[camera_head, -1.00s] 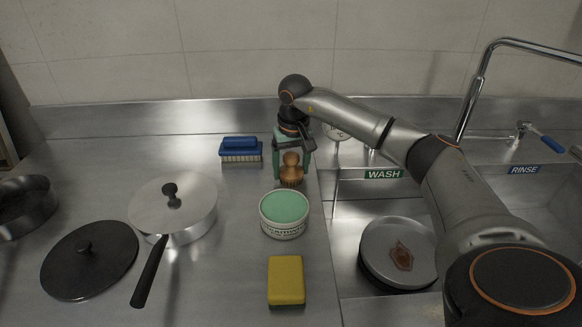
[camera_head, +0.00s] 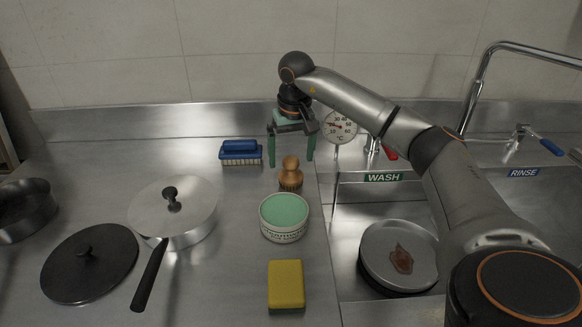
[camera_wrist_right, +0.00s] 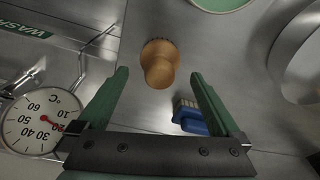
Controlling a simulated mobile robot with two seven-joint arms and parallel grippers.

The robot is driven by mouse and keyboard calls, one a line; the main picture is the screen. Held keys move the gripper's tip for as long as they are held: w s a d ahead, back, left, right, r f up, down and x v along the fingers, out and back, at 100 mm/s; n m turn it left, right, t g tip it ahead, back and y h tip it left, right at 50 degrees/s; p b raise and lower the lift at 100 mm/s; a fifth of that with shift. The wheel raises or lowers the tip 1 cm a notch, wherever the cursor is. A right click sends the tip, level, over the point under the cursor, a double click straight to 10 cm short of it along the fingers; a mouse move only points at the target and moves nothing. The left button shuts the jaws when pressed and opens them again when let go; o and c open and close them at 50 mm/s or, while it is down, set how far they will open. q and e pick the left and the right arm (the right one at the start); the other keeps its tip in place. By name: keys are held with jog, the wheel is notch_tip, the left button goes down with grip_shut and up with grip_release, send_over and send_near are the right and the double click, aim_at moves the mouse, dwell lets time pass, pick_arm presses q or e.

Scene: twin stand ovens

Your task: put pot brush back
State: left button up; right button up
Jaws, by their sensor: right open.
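The pot brush (camera_head: 290,174), with a round wooden knob handle and bristles below, stands upright on the steel counter, behind the tub of green paste (camera_head: 284,214). My right gripper (camera_head: 291,163) is open and empty, above and behind the brush, with its green fingers spread apart. In the right wrist view the brush (camera_wrist_right: 159,64) lies ahead of the gap between the fingertips (camera_wrist_right: 160,80), and nothing is between the fingers. My left gripper is not in view.
A blue scrubbing brush (camera_head: 240,152) stands left of the gripper. A yellow sponge (camera_head: 286,284) lies in front of the tub. A lidded pan (camera_head: 190,205) and a black lid (camera_head: 90,262) are at left. A dial thermometer (camera_head: 339,127) and the wash sink (camera_head: 350,215) are at right.

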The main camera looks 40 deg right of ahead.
aim_at(293, 163)
jog(key=r, duration=0.6)
jog(key=shift+s+a+r, duration=0.2)
jog(key=shift+s+r, duration=0.1)
jog(key=shift+s, duration=0.1)
